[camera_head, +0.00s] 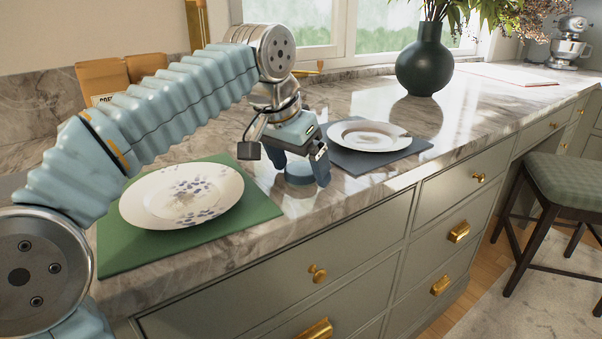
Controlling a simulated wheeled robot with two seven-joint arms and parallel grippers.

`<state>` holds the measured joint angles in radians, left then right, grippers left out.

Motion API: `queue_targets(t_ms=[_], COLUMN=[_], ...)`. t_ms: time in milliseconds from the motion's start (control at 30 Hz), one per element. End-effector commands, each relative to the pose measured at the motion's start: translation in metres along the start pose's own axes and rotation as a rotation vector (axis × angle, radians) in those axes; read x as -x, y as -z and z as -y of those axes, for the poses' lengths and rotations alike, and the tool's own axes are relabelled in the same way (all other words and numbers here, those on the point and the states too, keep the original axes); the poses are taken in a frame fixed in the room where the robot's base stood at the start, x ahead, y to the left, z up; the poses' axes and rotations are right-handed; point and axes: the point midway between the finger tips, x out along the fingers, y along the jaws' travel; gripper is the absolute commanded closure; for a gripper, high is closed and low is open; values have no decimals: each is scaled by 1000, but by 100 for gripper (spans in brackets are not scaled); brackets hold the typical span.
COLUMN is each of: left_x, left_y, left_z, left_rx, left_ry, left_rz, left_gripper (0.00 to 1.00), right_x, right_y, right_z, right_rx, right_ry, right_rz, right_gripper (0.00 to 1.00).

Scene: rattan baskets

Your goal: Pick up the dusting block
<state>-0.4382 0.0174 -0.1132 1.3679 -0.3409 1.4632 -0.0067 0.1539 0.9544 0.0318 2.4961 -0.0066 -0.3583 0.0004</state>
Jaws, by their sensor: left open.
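My left gripper (300,178) points down over the marble counter (297,205), between the two plates. Its two fingers are apart. A small blue-grey block (299,173), which looks like the dusting block, stands on the counter between the fingers. Its upper part is partly hidden by the gripper, and I cannot tell whether the fingers touch it. My right gripper is not in view.
A floral plate (182,190) lies on a green mat (125,250) to the left. A smaller plate (368,135) lies on a dark mat (405,150) to the right. A dark vase (424,65) stands farther back. Drawers with brass handles run below the counter edge.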

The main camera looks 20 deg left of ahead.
Motion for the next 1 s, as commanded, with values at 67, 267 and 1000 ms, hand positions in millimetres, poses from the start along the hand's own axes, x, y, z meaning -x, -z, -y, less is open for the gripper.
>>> queue_targets(t_ms=[67,267,1000], left_x=[0,0,12], left_y=[0,0,6], left_z=[0,0,0], left_rx=[0,0,0], left_ry=[0,0,0], left_rz=[0,0,-2], left_gripper=[8,23,68], right_x=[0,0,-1], right_y=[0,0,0], right_z=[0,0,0], right_rx=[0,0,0], right_ry=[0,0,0], right_rz=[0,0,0], right_gripper=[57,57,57])
